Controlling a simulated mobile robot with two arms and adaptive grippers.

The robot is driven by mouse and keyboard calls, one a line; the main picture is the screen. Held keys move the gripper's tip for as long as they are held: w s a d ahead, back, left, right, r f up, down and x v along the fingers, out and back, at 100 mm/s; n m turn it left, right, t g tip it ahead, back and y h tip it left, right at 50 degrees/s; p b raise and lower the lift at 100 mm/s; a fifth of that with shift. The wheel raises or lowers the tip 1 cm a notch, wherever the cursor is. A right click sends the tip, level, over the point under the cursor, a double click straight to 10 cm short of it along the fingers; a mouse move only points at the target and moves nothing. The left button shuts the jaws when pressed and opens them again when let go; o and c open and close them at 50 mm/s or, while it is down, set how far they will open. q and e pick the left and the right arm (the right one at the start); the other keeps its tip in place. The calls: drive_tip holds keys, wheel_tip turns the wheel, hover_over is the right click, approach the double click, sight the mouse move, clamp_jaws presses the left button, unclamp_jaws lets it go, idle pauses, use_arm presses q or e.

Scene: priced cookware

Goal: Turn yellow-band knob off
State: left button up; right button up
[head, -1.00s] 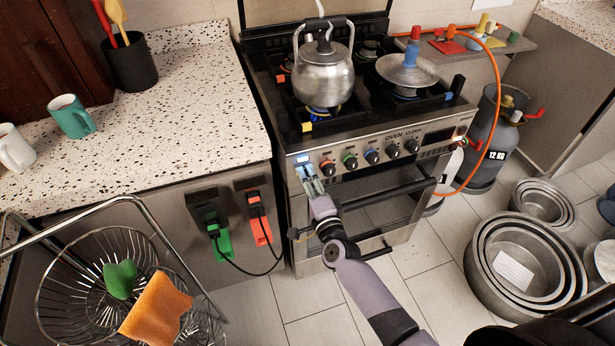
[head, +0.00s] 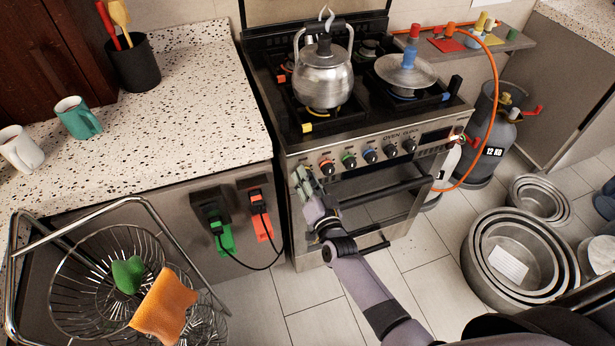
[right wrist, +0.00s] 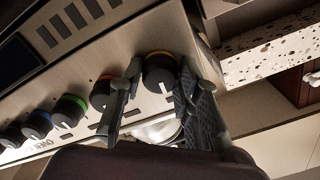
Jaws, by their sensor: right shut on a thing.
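The yellow-band knob (right wrist: 158,70) is at the end of the knob row on the stove front. It is black with a yellow ring, and its white pointer faces the bottom of the right wrist view. My right gripper (right wrist: 157,92) has one finger on each side of it and is shut on it. In the head view my right gripper (head: 302,180) is at the left end of the panel and hides this knob. A steaming kettle (head: 323,80) stands on the front left burner, by a yellow marker (head: 307,128). No blue flame shows under it. My left gripper is not in view.
Red (right wrist: 102,93), green (right wrist: 68,110) and blue (right wrist: 37,124) band knobs sit beside the held one. The oven handle (head: 380,190) juts out below. A lidded pan (head: 408,72), orange gas hose (head: 497,100) and stacked pots (head: 520,255) are to the right.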

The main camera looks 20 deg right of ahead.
drive_tip(key=shift+n, duration=0.6)
drive_tip(key=o, duration=0.9)
drive_tip(key=shift+c, duration=0.2)
drive_tip(key=s, duration=1.2)
drive_tip(key=shift+d, duration=0.2)
drive_tip(key=shift+f, duration=0.1)
